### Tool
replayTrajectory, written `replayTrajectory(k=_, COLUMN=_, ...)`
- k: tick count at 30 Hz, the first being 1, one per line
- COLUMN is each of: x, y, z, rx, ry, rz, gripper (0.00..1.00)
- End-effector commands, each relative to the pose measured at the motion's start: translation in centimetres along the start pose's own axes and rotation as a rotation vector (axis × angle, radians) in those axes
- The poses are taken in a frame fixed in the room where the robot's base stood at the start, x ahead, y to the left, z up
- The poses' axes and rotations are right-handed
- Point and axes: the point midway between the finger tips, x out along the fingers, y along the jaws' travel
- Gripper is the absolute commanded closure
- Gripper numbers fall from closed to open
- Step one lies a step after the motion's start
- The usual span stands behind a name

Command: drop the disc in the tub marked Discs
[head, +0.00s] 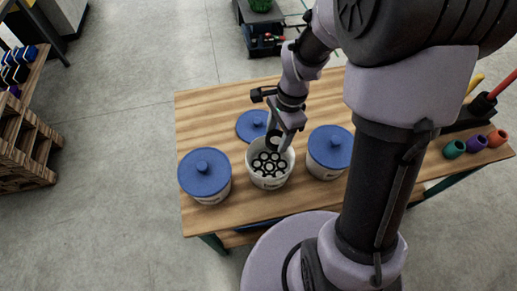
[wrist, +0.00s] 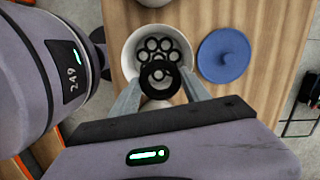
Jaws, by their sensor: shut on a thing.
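A dark ring-shaped disc (wrist: 147,82) is held between the two fingertips of my gripper (wrist: 160,84), with its hole facing the wrist camera. In the head view, my gripper (head: 279,143) points down over the open white tub (head: 268,182), and the disc (head: 271,142) shows near the tub's far rim. Several dark rings lie inside this tub. The tub also shows in the wrist view (wrist: 131,60), behind the held disc. Its label is too small to read in the head view.
Two white tubs with blue lids on, a left one (head: 204,174) and a right one (head: 329,151), flank the open tub. A loose blue lid (head: 252,125) lies behind it on the wooden table (head: 205,110). Coloured cups (head: 476,144) stand at the table's right end.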

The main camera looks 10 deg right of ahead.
Motion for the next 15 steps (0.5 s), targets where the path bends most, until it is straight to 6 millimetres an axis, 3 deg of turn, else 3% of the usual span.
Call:
replayTrajectory(k=12, x=5.7, y=0.0, z=-0.8, rx=0.0, ry=-0.001, rz=0.001, gripper=0.85)
replayTrajectory(k=15, x=6.1, y=0.0, z=-0.9, rx=0.0, ry=-0.001, rz=0.001, gripper=0.85)
